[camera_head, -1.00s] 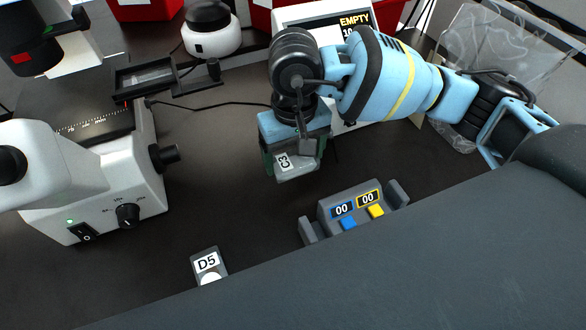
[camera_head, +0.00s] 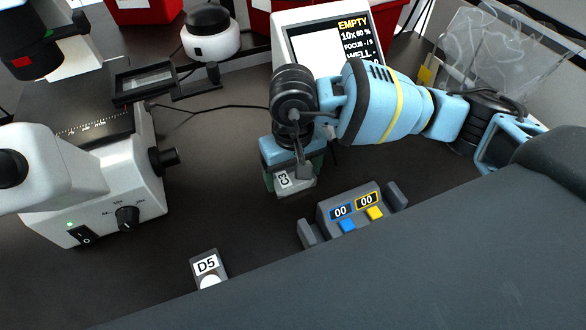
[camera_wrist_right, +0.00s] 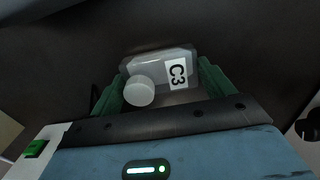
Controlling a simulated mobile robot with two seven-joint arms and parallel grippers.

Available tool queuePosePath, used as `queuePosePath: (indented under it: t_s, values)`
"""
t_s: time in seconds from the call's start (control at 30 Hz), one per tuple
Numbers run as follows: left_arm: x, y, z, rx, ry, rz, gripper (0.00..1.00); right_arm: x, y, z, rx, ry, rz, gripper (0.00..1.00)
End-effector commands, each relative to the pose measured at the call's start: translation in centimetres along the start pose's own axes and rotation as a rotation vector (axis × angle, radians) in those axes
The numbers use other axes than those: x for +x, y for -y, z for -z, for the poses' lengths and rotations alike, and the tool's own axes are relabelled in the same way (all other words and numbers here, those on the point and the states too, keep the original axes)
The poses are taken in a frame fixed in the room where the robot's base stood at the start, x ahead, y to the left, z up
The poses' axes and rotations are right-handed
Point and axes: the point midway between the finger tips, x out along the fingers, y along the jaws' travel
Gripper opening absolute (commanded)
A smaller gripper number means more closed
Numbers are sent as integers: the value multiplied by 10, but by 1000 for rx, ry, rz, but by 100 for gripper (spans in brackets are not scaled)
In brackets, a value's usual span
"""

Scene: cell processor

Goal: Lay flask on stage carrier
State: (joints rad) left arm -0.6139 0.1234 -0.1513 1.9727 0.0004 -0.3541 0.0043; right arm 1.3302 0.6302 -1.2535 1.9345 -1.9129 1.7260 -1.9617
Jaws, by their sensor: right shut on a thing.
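A clear flask (camera_head: 295,188) with a white C3 label is held in my right gripper (camera_head: 283,180), above the dark table. In the right wrist view the flask (camera_wrist_right: 160,68) with its white cap sits between the green fingers of the gripper (camera_wrist_right: 160,88). The microscope at the left has a dark stage (camera_head: 90,120) with a ruler scale. A black frame-shaped carrier (camera_head: 148,82) with a rectangular recess lies behind the stage. My left gripper is not in view.
A grey counter (camera_head: 345,212) with two displays stands in front of the right gripper. A D5 flask (camera_head: 208,268) lies near the front edge. A monitor (camera_head: 325,40) reading EMPTY and a white round device (camera_head: 210,35) stand at the back. The table between microscope and gripper is clear, apart from a cable.

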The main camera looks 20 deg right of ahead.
Motion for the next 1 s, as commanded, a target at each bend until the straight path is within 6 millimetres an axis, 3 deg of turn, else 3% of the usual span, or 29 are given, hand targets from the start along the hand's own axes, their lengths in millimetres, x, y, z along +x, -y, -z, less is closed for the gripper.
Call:
queuePosePath:
  t_s: [0.03, 0.17, 0.53, 1.0]
  values:
    - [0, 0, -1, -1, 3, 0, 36, 2, 0, 0, 0, 2, 0, 85]
    - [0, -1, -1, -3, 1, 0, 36, 1, 0, 0, 0, 1, 0, 100]
    - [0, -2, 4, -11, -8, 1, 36, -10, 0, 0, 0, -1, 0, 100]
    - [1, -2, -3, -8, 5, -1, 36, -96, 0, 0, -1, -1, 1, 100]
